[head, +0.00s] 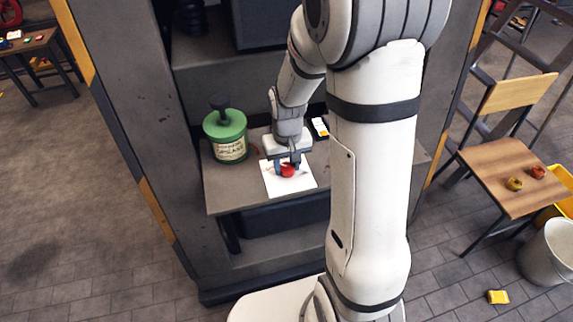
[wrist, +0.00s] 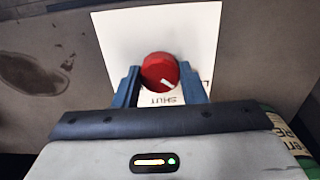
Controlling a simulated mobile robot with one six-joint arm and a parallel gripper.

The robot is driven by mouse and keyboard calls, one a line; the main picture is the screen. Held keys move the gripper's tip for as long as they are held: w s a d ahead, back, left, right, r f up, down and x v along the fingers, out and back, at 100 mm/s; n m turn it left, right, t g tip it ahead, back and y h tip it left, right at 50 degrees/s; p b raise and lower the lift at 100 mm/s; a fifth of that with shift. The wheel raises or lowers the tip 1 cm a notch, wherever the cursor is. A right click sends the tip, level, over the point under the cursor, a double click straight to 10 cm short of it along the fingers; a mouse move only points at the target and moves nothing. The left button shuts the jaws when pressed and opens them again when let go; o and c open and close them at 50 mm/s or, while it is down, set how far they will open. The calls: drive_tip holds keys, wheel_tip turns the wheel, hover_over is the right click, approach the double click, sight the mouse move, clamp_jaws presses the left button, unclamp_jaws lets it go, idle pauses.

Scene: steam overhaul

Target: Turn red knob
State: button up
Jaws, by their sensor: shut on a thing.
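The red knob (head: 288,170) sits on a white plate (head: 272,188) on the shelf of the grey cabinet. In the wrist view the round red knob (wrist: 160,72) has a white pointer mark at its lower right. The word "SHUT" is on the white plate (wrist: 125,35) just below it, and part of another label shows at the right. My gripper (wrist: 164,84) reaches down over the knob, its two blue fingers on either side of it, shut on it. In the head view my gripper (head: 288,164) partly hides the knob.
A green canister (head: 226,138) stands left of the plate on the shelf (head: 225,190). Cabinet walls flank the shelf. A wooden chair (head: 510,165) and a bucket (head: 550,250) stand right.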

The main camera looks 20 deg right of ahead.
sight(287, 167)
drive_tip(key=shift+n, duration=1.1)
drive_tip(key=o, duration=1)
wheel_tip(287, 167, up, 7)
drive_tip(key=shift+r, duration=0.4)
